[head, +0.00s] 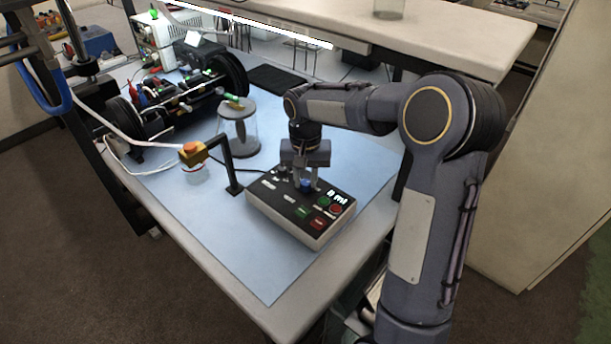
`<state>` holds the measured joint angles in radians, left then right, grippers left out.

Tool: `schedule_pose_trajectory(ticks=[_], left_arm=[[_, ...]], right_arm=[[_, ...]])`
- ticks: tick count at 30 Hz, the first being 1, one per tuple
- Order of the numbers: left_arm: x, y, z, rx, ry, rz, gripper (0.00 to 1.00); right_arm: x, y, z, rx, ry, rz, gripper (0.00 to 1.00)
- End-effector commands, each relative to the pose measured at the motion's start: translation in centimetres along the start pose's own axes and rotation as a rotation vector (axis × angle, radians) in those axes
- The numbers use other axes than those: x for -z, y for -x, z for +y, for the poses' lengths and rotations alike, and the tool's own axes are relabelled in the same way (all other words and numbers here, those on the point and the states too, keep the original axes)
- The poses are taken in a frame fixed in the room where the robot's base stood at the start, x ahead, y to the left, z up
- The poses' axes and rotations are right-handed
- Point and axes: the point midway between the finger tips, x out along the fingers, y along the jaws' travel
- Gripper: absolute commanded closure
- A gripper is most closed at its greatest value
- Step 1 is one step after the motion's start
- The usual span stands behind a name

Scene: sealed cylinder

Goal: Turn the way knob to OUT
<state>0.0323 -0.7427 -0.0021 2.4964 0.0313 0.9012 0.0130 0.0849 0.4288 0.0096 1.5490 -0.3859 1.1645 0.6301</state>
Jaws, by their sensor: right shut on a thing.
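A control box (263,208) with a dark top panel and pale sides sits on the blue mat. My right gripper (306,184) points straight down over its panel and is shut on a blue knob (306,186) near the panel's middle. The fingers hide part of this knob, so its pointer direction cannot be seen. The panel labels are too small to read, so I cannot tell where OUT is marked. Another small dark knob (281,170) shows at the panel's back left. My left gripper is not in view.
Green and red buttons (318,224) and a small lit display (337,198) are on the panel's right part. A clear cylinder (239,130) stands behind left. The front mat (262,270) is clear.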

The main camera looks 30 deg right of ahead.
Motion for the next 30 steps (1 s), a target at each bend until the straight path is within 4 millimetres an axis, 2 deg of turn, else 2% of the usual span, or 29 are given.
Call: schedule_pose_trajectory(ticks=[30], left_arm=[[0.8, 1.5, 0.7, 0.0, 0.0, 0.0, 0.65]], right_arm=[[0.1, 0.1, 0.1, 0.0, 0.964, 0.001, 0.98]])
